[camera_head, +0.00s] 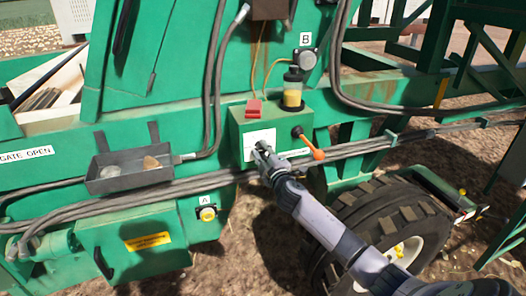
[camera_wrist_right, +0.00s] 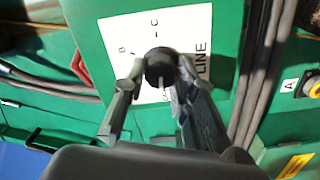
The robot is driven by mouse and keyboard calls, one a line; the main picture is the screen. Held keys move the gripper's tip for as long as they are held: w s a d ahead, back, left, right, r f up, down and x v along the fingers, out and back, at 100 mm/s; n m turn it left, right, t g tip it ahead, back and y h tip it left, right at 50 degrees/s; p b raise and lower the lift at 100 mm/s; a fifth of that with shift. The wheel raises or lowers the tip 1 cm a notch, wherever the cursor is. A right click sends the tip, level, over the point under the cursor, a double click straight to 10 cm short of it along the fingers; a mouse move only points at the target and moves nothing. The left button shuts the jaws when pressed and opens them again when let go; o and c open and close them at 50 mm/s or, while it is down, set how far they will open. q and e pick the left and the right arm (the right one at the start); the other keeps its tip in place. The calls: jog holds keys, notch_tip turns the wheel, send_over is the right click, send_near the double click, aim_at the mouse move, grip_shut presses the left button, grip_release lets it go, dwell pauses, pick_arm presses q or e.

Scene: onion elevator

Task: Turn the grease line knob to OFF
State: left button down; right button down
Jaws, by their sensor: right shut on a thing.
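The grease line knob (camera_wrist_right: 159,62) is a small round black knob on a white label plate (camera_wrist_right: 190,28) in the right wrist view. A pale pointer mark on it faces down in that picture. Parts of "LINE" and single letters show on the plate; no OFF mark is readable. My right gripper (camera_wrist_right: 161,76) has one finger on each side of the knob and is shut on it. In the head view my right gripper (camera_head: 262,154) is at the front of the green box (camera_head: 237,131) and hides the knob. My left gripper is not in view.
A red part (camera_head: 254,108) and a yellowish reservoir (camera_head: 292,92) are on top of the box. An orange-handled lever (camera_head: 310,146) sticks out just right of the gripper. Hoses (camera_head: 340,150) run below. A grey tray (camera_head: 112,185) is at left, a tyre (camera_head: 385,215) lower right.

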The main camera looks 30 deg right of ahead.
jog(key=shift+n, duration=0.6)
jog(key=c, duration=1.3)
grip_release()
jog(key=v, duration=1.2)
